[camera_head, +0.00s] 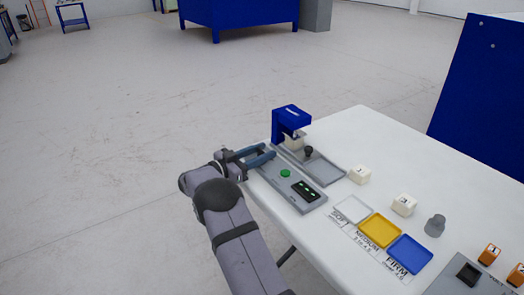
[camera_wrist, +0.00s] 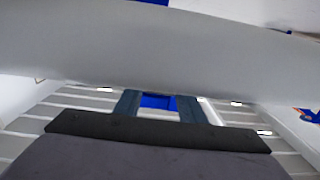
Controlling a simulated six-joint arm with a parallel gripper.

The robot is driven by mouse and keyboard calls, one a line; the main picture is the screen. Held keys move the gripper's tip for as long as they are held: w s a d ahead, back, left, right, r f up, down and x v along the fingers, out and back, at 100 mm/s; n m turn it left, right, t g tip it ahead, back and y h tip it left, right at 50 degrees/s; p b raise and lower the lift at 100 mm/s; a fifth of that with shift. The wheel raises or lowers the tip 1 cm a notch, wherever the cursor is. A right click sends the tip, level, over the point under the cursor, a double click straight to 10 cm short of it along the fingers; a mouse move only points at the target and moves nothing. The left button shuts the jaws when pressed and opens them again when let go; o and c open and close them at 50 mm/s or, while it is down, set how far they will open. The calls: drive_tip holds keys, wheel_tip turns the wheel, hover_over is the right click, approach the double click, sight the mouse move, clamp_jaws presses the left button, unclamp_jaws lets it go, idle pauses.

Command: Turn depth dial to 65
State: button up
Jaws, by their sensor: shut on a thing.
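My gripper (camera_head: 268,154) reaches in from the left at the far end of the grey control panel (camera_head: 270,180). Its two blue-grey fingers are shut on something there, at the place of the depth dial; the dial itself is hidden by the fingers. The panel also bears a green button (camera_head: 285,173) and a dark display (camera_head: 305,190) with green marks too small to read. The blue press (camera_head: 290,114) stands just beyond my gripper, with a pale block (camera_head: 293,142) under its head. In the wrist view a broad grey surface crosses above the fingers (camera_wrist: 158,103).
A black knob (camera_head: 308,150) stands by the grey tray (camera_head: 327,174). White numbered blocks (camera_head: 360,174), a grey cylinder (camera_head: 435,225) and white, yellow (camera_head: 380,230) and blue (camera_head: 410,253) trays occupy the white table (camera_head: 375,130). Orange blocks (camera_head: 489,254) sit at the right.

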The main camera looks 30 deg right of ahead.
drive_tip(key=shift+m+g+b, duration=0.3)
drive_tip(key=shift+m+g, duration=0.7)
drive_tip(key=shift+g, duration=0.6)
drive_tip(key=o, duration=1)
drive_tip(key=shift+o, duration=0.2)
drive_tip(key=shift+w+a, duration=0.15)
drive_tip(key=shift+a, duration=1.05)
drive_tip(key=shift+w+a, duration=0.2)
drive_tip(key=shift+a, duration=1.05)
drive_tip(key=shift+w+a, duration=0.15)
drive_tip(key=shift+a, duration=1.05)
